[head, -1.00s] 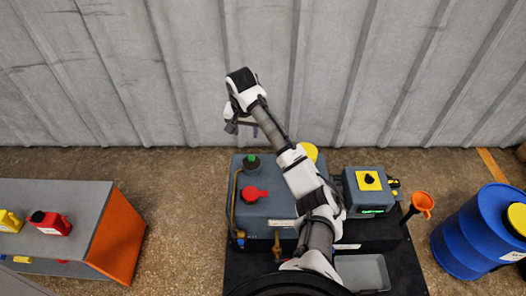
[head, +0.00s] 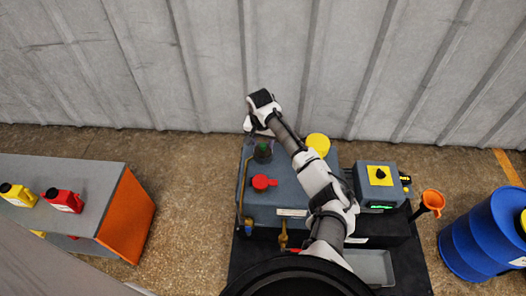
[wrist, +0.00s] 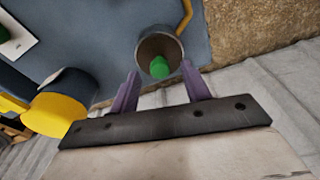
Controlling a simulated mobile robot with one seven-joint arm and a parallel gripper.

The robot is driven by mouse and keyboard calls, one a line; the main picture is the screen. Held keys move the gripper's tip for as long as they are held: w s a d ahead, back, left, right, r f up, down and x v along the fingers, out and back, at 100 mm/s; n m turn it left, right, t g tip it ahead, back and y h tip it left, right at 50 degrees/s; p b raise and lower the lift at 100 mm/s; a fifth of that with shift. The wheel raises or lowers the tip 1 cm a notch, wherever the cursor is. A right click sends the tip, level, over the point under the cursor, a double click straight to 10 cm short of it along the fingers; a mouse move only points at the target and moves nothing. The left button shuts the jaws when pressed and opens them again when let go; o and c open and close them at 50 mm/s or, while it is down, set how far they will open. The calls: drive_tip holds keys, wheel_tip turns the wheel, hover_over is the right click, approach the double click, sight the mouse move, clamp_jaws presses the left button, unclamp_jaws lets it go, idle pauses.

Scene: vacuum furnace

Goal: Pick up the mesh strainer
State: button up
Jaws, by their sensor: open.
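A dark grey round cup with a green knob in its mouth (wrist: 158,50) stands on the blue-grey machine (wrist: 110,20). It is the likeliest mesh strainer, but I cannot make out any mesh. In the head view the same green-topped part (head: 263,152) is at the machine's back left, just below my gripper. In the wrist view my gripper (wrist: 161,75) is open, with its two purple fingers apart and nothing between them. The green knob shows just beyond the gap between the fingertips. In the head view my wrist hides most of the fingers.
A red cap (head: 262,182) and a yellow cap (head: 318,144) sit on the machine near the green-topped part. A brass pipe (head: 243,185) runs along its left side. A corrugated wall (head: 200,60) stands behind. A control box (head: 377,185) is to the right.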

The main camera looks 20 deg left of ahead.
drive_tip(key=shift+w+f, duration=0.15)
drive_tip(key=shift+f, duration=0.6)
clamp_jaws()
